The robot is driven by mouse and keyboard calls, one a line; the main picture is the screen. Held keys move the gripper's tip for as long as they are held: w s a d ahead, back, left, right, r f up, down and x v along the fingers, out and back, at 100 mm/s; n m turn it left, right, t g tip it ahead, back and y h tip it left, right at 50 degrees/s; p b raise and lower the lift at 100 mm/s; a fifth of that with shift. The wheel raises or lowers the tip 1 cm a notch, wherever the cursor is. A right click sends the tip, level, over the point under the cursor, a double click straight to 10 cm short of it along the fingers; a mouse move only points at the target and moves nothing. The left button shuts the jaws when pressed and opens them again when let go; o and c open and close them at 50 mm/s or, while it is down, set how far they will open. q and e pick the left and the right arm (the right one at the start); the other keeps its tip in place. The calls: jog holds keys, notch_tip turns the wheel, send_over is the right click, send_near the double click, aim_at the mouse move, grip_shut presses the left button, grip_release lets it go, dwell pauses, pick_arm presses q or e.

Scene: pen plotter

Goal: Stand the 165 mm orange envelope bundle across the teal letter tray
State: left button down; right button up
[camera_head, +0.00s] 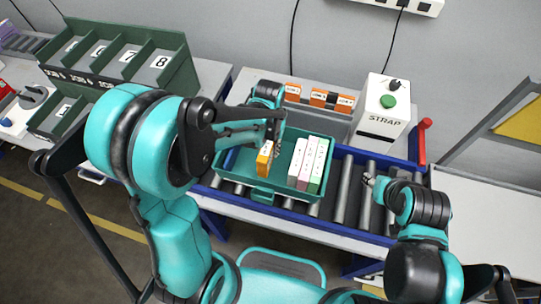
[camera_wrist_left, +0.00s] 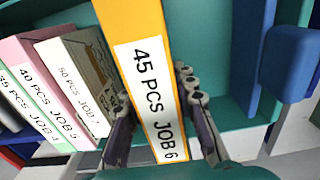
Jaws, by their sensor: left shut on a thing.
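The orange envelope bundle (camera_head: 264,158) stands upright inside the left part of the teal letter tray (camera_head: 288,194). My left gripper (camera_head: 272,138) reaches down over the tray and is shut on the bundle. In the left wrist view, the bundle (camera_wrist_left: 148,85) shows its white label "45 PCS JOB 6" between the two fingers of my left gripper (camera_wrist_left: 163,138). Its lower edge is hidden, so I cannot tell whether it touches the tray floor. My right gripper (camera_head: 370,181) is over the rollers right of the tray, its fingers too small to read.
White, pink and green bundles (camera_head: 308,162) stand side by side in the tray, right of the orange one, with a gap between. A roller conveyor (camera_head: 345,190) carries the tray. The STRAP machine (camera_head: 383,108) stands behind. Green sorting bins (camera_head: 120,60) are at left.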

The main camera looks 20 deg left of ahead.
pick_arm(q)
notch_tip(320, 180, down, 4)
jog(key=shift+f+b, duration=0.1)
jog(key=shift+b, duration=0.55)
jog(key=c, duration=1.2)
grip_release()
